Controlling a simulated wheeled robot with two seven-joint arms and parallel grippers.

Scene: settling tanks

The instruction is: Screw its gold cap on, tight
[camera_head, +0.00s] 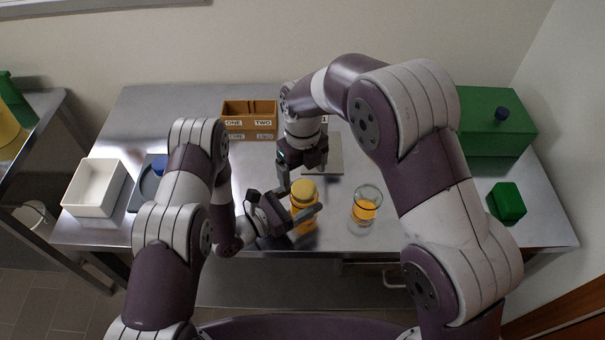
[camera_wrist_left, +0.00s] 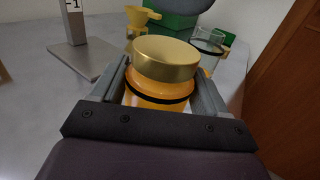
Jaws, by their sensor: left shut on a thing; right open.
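An orange jar (camera_head: 305,226) stands upright near the table's front edge. A gold cap (camera_head: 304,187) sits on its top; how tight it is cannot be told. My left gripper (camera_head: 303,213) is shut on the jar, one finger on each side below the cap. In the left wrist view the gold cap (camera_wrist_left: 166,58) covers the mouth, with a dark ring round the orange body (camera_wrist_left: 155,98) below it. My right gripper (camera_head: 304,173) is open, pointing down just behind and above the cap, with its fingers apart. Whether it touches the cap cannot be told.
A glass beaker (camera_head: 367,194) with orange contents stands close on the right. Behind are a grey stand plate (camera_head: 322,168) and a labelled wooden box (camera_head: 249,122). Green boxes (camera_head: 508,202) stand at right, a white bin (camera_head: 96,188) at left.

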